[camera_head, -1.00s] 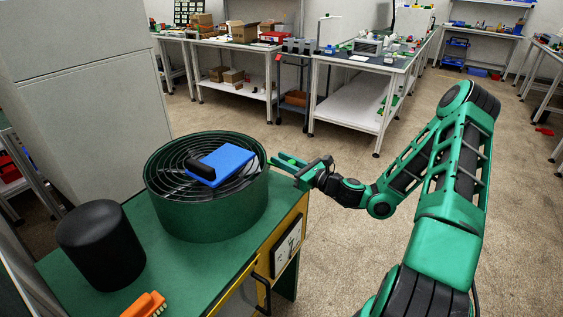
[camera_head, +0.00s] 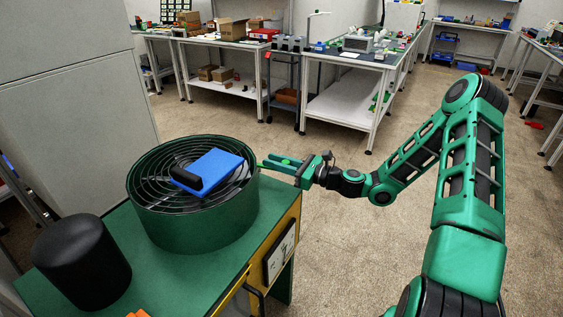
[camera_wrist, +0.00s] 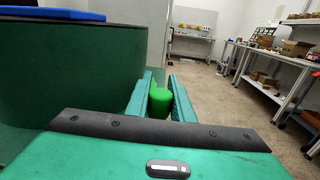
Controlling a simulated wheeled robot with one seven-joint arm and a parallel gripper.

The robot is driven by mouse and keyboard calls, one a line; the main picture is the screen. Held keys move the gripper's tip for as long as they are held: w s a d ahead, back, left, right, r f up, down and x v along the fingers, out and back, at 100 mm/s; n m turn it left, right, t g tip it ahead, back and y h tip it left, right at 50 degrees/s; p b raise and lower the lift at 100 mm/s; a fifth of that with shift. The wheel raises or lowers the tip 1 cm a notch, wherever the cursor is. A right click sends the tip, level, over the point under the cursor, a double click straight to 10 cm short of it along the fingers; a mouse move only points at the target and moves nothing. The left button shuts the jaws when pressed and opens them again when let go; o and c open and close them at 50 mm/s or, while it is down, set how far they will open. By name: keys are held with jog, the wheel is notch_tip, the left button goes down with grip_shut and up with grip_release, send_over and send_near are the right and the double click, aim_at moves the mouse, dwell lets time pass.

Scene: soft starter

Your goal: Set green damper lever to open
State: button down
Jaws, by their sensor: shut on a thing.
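The damper lever's bright green knob (camera_wrist: 160,101) stands between the two fingers in the wrist view. My gripper (camera_wrist: 167,98) is shut on it. In the head view my gripper (camera_head: 280,165) reaches in from the right, level with the upper right side of the dark green round housing (camera_head: 200,225). Only a small bit of green shows between the fingers there. The lever's lower part and pivot are hidden, so its exact setting cannot be told.
The housing stands on a green-topped bench (camera_head: 110,240) with a blue block with a black handle (camera_head: 208,172) on its grille. A black cylinder (camera_head: 80,265) stands at the left. The floor right of the bench is clear. Cluttered worktables (camera_head: 330,105) stand behind.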

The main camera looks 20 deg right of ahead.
jog(key=shift+w+d, duration=0.1)
jog(key=shift+d, duration=0.1)
jog(key=c, duration=1.5)
grip_release()
jog(key=shift+c, duration=0.2)
jog(key=v, duration=1)
jog(key=shift+s+d, duration=0.25)
jog(key=shift+d, duration=0.05)
jog(key=shift+f, duration=0.1)
